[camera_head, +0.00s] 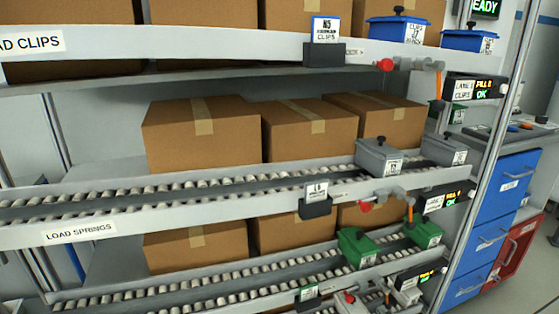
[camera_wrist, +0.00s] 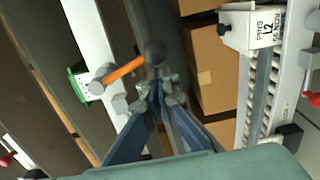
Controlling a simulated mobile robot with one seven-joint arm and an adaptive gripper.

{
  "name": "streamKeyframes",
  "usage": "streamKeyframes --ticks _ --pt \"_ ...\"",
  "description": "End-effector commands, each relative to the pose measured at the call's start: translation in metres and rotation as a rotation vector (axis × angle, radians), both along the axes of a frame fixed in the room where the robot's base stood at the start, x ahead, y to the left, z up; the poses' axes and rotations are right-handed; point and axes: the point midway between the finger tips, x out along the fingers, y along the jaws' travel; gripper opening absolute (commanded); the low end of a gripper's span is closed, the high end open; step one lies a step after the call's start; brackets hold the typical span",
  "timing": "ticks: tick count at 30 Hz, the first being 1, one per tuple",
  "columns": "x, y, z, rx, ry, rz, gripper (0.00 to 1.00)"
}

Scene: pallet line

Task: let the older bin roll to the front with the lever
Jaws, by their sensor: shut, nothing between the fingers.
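A flow rack in the head view carries two blue bins (camera_head: 395,31) (camera_head: 468,41) on top, two grey bins (camera_head: 378,157) (camera_head: 443,149) on the middle lane and two green bins (camera_head: 357,247) (camera_head: 423,233) below. Each lane has a red-knobbed lever with an orange part, such as the top lever (camera_head: 412,64), middle lever (camera_head: 385,198) and lowest lever (camera_head: 350,299). In the wrist view, my gripper (camera_wrist: 160,88) is shut and empty, its tips close to an orange lever (camera_wrist: 125,68) with a dark ball. I cannot tell whether they touch, or which bin is older.
Cardboard boxes (camera_head: 205,130) fill the rack behind. Lit lane displays (camera_head: 487,88) hang at the right post. Blue drawers (camera_head: 500,195) stand further right.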

Motion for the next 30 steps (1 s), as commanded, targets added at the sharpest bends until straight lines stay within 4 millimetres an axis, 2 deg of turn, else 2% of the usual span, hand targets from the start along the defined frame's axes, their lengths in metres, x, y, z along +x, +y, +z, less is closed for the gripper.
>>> streamKeyframes --ticks 24,30 --pt "-0.065 -0.013 0.0 0.001 0.001 -0.001 0.0" --pt "-0.075 -0.014 0.0 0.001 0.001 0.001 0.0"
